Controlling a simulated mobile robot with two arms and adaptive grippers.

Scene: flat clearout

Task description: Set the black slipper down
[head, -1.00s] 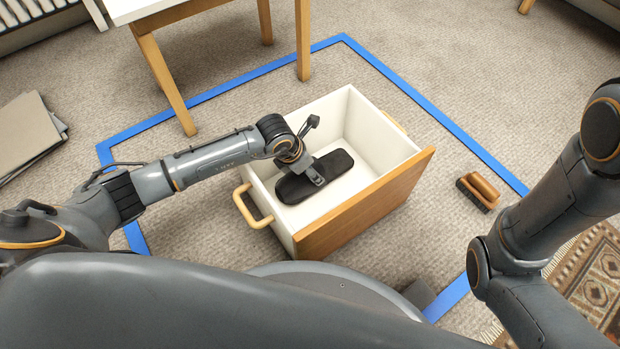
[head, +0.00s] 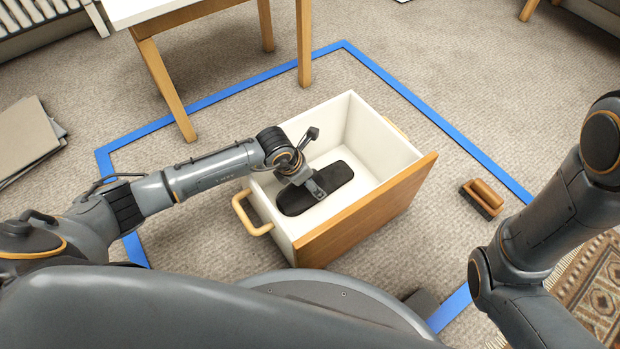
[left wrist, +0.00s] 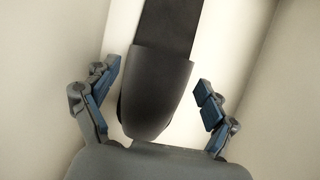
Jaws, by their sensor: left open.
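The black slipper (head: 336,175) lies inside a white box with a wooden front (head: 372,215), near its left side. In the left wrist view the slipper (left wrist: 160,85) runs up the picture with its rounded end nearest me. My left gripper (head: 316,187) is over the slipper in the box. In the left wrist view its fingers (left wrist: 160,100) are open on either side of the slipper, with gaps between them and it. The slipper seems to rest on the box floor. My right arm shows at the right, but its gripper is out of view.
Blue tape (head: 440,119) frames the floor around the box. A brush with a wooden handle (head: 486,194) lies on the carpet to the right. A wooden-legged table (head: 165,84) stands behind. Flat grey panels (head: 24,138) lie at the far left. The box's right part is empty.

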